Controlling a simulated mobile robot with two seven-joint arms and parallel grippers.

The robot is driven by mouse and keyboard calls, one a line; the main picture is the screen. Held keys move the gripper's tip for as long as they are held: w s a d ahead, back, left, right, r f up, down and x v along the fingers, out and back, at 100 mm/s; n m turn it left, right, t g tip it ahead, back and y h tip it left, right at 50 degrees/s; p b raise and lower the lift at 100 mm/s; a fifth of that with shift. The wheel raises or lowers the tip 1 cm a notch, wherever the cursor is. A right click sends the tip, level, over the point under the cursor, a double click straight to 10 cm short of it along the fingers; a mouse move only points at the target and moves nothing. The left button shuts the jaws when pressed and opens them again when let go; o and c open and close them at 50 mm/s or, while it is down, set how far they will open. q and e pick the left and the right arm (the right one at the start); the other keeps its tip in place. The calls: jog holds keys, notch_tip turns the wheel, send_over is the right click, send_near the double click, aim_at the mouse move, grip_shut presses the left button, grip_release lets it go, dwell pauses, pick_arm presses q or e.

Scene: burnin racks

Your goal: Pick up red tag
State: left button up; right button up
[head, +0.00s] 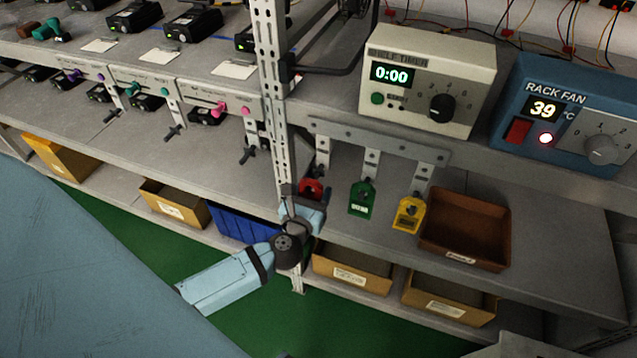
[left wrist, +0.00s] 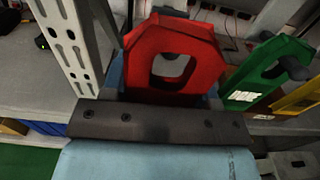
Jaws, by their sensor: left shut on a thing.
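The red tag (head: 312,186) is below the leftmost hook of a grey hook rail, beside the rack's upright post. In the left wrist view the red tag (left wrist: 143,52) fills the space above the jaw and shows a large opening. My left gripper (head: 303,209) is shut on the red tag. I cannot tell whether the tag still touches its hook. A green tag (head: 361,200) and a yellow tag (head: 408,217) hang from the other hooks to the right. My right gripper is not in view.
The perforated rack post (head: 271,80) stands close to the left of my gripper. A brown tray (head: 435,262) sits right of the tags. The timer box (head: 427,80) and rack fan box (head: 535,160) stand on the shelf above. Yellow bins (head: 340,282) are below.

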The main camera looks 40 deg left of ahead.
pick_arm(q)
jog(key=r+b+v, duration=0.1)
jog(key=v, duration=1.3)
jog(key=shift+s, duration=0.25)
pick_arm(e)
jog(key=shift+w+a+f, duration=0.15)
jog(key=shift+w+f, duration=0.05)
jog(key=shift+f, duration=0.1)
pick_arm(q)
jog(key=shift+d+b, duration=0.15)
jog(key=shift+b, duration=0.15)
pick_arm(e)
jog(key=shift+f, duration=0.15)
